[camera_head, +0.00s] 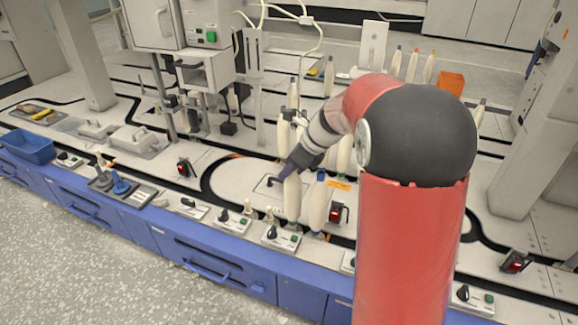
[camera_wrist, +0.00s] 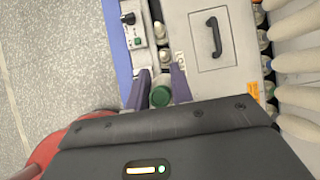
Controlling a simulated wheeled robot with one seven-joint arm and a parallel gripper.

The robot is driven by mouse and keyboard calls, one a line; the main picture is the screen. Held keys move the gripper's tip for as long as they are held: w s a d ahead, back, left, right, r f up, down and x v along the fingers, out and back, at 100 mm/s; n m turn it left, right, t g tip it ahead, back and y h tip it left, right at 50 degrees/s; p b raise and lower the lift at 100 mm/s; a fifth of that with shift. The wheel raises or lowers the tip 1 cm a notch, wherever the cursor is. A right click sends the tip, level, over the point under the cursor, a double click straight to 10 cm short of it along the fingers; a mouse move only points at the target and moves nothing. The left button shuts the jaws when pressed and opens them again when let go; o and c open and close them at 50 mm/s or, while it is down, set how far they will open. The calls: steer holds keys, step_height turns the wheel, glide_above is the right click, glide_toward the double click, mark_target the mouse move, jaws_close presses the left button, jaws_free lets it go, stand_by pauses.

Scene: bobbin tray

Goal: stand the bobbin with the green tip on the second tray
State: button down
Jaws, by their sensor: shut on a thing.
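My gripper (camera_head: 286,172) points down over the front of the bench, its purple fingers shut on a cream bobbin (camera_head: 292,200) that hangs upright. In the wrist view my gripper (camera_wrist: 159,88) has the bobbin's green tip (camera_wrist: 160,97) between its fingers. In the head view the tip is hidden by the gripper. A blue-tipped bobbin (camera_head: 318,204) stands close to its right. I cannot tell which surface is the second tray, nor whether the held bobbin's foot touches anything.
Several cream bobbins (camera_wrist: 297,62) stand in a row at the right of the wrist view. Switch boxes (camera_head: 281,238) line the bench's front edge. A panel with a black handle (camera_wrist: 213,38) lies beside the gripper. An orange box (camera_head: 451,82) stands at the back.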

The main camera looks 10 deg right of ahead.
steer(key=shift+f+b, duration=0.35)
steer(key=shift+f, duration=0.15)
stand_by(0.4)
steer(key=c, duration=1.5)
jaws_free()
steer(key=shift+r, duration=0.1)
steer(key=p+v, duration=0.8)
steer(key=v, duration=0.3)
steer(key=shift+a, duration=0.1)
